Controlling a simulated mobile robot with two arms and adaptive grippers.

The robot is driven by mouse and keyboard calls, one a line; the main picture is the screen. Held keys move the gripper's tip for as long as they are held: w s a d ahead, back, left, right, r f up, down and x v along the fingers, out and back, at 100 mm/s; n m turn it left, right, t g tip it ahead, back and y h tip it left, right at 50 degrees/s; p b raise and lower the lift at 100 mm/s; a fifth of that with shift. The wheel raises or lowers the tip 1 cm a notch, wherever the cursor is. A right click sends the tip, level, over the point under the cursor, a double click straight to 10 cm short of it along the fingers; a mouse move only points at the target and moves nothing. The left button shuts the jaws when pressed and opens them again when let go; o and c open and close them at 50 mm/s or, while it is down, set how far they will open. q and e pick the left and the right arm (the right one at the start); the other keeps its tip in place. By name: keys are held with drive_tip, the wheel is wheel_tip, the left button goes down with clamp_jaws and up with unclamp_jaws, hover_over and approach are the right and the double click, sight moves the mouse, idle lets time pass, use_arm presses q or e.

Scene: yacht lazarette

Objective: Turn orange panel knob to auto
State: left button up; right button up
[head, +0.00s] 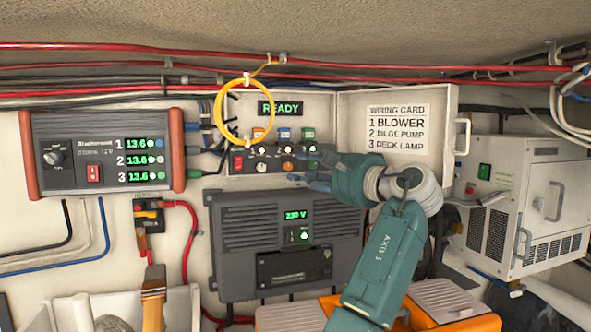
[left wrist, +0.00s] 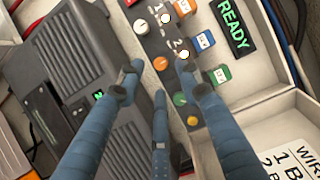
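The switch panel (head: 248,165) sits in an open white box on the wall. The orange knob (left wrist: 160,63) is in the middle of its knob row, between a pale knob (left wrist: 141,26) and a green knob (left wrist: 180,99). In the head view the orange knob (head: 288,166) shows just left of my left gripper (head: 304,170). In the left wrist view my left gripper (left wrist: 160,76) has its blue fingers spread, with the orange knob between the tips. I cannot tell whether they touch it. The knob's pointer setting is too small to read. My right gripper is not in view.
A green READY display (head: 281,108) is above the panel, with a yellow cable loop (head: 218,115) hanging at its left. The open lid with a wiring card (head: 397,130) is at the right. A grey 230 V unit (head: 240,235) is close below.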

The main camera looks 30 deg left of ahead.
use_arm(q)
drive_tip(key=v, duration=0.7)
drive_tip(key=shift+s+d, duration=0.15)
drive_tip(key=shift+d, duration=0.1)
drive_tip(key=shift+r, duration=0.1)
